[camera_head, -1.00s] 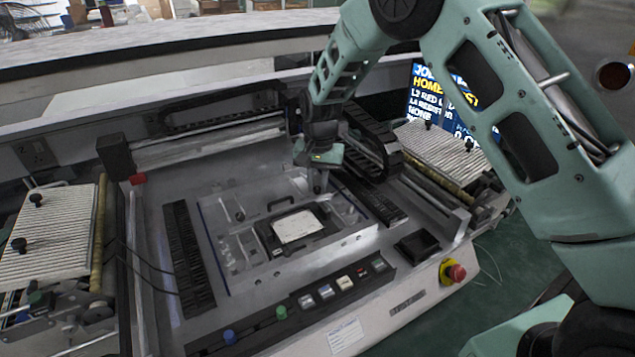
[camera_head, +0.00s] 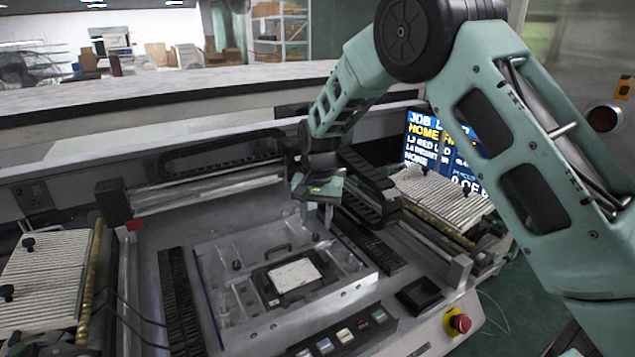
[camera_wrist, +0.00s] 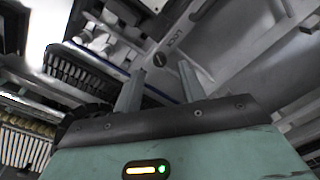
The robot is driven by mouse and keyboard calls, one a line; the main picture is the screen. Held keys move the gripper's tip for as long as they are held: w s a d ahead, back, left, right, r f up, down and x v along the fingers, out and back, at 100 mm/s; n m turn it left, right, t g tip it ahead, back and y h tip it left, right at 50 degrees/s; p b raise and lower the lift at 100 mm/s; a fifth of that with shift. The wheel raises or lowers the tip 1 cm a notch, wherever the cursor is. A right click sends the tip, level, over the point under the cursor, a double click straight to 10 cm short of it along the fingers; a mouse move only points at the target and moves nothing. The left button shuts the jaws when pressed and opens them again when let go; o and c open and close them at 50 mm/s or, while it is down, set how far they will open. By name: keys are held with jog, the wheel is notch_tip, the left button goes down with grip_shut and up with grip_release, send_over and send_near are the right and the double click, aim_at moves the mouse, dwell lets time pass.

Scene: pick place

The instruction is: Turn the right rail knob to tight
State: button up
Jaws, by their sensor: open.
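My gripper (camera_head: 318,222) points down over the right side of the clear-topped fixture plate (camera_head: 225,310) on the machine bed. In the wrist view my gripper (camera_wrist: 160,76) shows two parted fingers with nothing between them. A small dark round knob (camera_wrist: 159,60) lies just beyond the fingertips, beside lettering that seems to read LOCK. It may be the right rail knob; its setting is too small to tell. In the head view a small dark knob (camera_head: 237,265) stands at the plate's left side. I cannot make out the right knob clearly there.
A dark frame with a white pad (camera_head: 295,275) sits mid-plate, with a black handle behind it. Black cable chains (camera_head: 365,240) run on the right. A lit screen (camera_head: 440,150) and a ribbed tray (camera_head: 440,198) stand farther right. A red stop button (camera_head: 460,322) is at front right.

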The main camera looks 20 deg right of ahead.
aim_at(318, 236)
notch_tip(318, 236, up, 14)
jog(key=b, duration=0.2)
jog(key=shift+d, duration=0.2)
jog(key=shift+s+f, duration=0.1)
jog(key=shift+s, duration=0.05)
jog(key=s+a+f+n+y, duration=0.1)
jog(key=s+a+n, duration=0.25)
jog(key=s, duration=0.55)
jog(key=s+a+n, duration=0.3)
jog(key=s+a, duration=0.2)
jog(key=s, duration=0.3)
jog(key=s+d+f+n, duration=0.1)
jog(key=s+f+n, duration=0.2)
jog(key=s, duration=0.7)
jog(key=s+f+n, duration=0.2)
jog(key=s+n, duration=0.2)
jog(key=s, duration=0.7)
jog(key=shift+d+f+h, duration=0.35)
jog(key=shift+f+h, duration=0.05)
jog(key=shift+w, duration=0.1)
